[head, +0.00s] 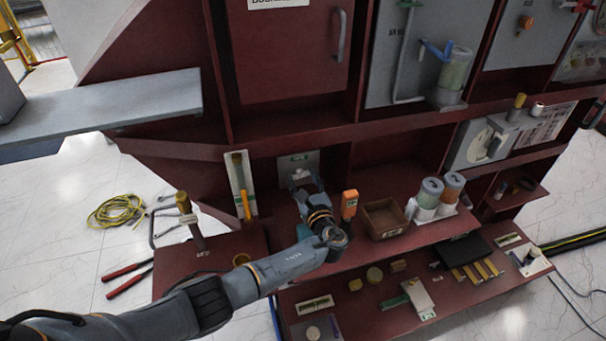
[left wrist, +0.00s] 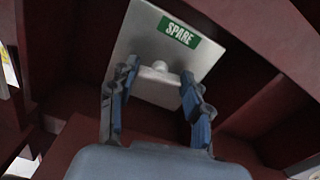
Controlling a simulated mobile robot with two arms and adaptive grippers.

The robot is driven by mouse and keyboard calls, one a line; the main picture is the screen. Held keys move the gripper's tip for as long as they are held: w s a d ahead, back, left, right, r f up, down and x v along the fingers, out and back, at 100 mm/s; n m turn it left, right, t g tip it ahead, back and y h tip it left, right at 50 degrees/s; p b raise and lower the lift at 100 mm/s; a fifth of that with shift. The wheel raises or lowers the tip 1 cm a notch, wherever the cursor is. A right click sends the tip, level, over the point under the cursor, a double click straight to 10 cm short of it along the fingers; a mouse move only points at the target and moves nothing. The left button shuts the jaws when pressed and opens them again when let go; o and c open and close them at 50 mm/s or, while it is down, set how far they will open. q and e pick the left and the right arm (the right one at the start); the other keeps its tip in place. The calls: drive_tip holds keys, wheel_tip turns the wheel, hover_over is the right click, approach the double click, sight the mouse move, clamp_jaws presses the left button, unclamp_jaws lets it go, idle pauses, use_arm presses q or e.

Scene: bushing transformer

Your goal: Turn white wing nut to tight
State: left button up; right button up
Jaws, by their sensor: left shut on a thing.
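The white wing nut (head: 299,174) sits on a light grey plate (head: 285,163) on the back wall of the dark red cabinet. In the left wrist view, the wing nut (left wrist: 160,68) is at the middle of the plate (left wrist: 140,37), below a green label reading SPARE. My left gripper (head: 305,185) reaches up to the plate, and its blue-padded fingers (left wrist: 159,80) lie either side of the nut, shut on it. My right gripper is not in view.
An orange handheld device (head: 349,204) and a brown open box (head: 383,219) stand right of my gripper on the shelf. A panel with a yellow handle (head: 243,186) is to the left. Grey-topped cylinders (head: 430,193) stand farther right. A lower shelf holds several small parts.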

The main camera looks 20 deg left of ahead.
use_arm(q)
drive_tip(key=shift+m+p, duration=0.5)
drive_tip(key=shift+m, duration=0.6)
drive_tip(key=shift+f, duration=0.1)
drive_tip(key=o, duration=1.2)
drive_tip(key=shift+c, duration=0.2)
drive_tip(key=shift+d, duration=0.1)
drive_tip(key=v, duration=1.2)
